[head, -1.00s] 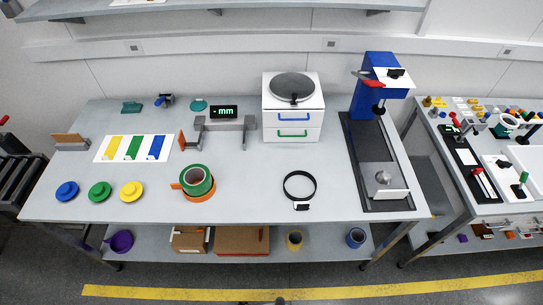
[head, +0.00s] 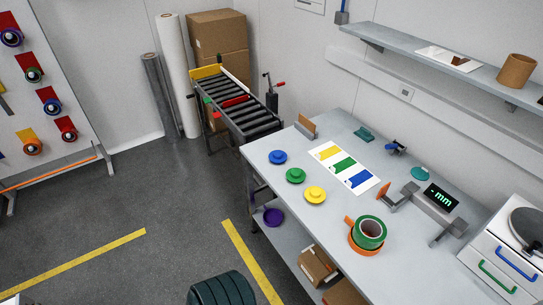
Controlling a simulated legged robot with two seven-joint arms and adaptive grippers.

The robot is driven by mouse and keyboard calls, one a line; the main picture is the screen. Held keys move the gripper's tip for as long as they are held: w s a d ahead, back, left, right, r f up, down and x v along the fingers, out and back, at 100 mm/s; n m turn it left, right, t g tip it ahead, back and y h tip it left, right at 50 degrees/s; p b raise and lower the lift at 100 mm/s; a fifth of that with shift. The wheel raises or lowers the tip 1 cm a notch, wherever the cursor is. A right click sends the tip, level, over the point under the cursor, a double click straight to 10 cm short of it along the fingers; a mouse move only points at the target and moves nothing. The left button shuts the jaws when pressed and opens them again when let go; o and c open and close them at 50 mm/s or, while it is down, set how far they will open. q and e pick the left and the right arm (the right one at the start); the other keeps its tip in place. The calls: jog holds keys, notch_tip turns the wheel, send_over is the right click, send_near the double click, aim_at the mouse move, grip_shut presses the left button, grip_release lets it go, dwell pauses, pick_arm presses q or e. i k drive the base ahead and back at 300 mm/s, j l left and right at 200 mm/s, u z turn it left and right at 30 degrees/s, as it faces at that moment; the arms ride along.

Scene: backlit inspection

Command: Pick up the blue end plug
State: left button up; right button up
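The blue end plug (head: 278,157) is a round flanged disc with a raised centre. It lies flat on the grey workbench (head: 287,216), near its left end. A green end plug (head: 295,176) and a yellow one (head: 315,195) lie beside it in a row, apart from each other. Nothing covers the blue plug. Neither of my grippers is in the head view.
A white card (head: 317,153) with yellow, green and blue marks lies right of the plugs. Green and orange tape rolls (head: 369,232) are stacked nearer the front edge. A roller conveyor (head: 242,112) stands behind the bench's left end. Floor left of the bench is largely clear.

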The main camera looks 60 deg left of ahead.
aim_at(276, 156)
jog(key=u, duration=1.95)
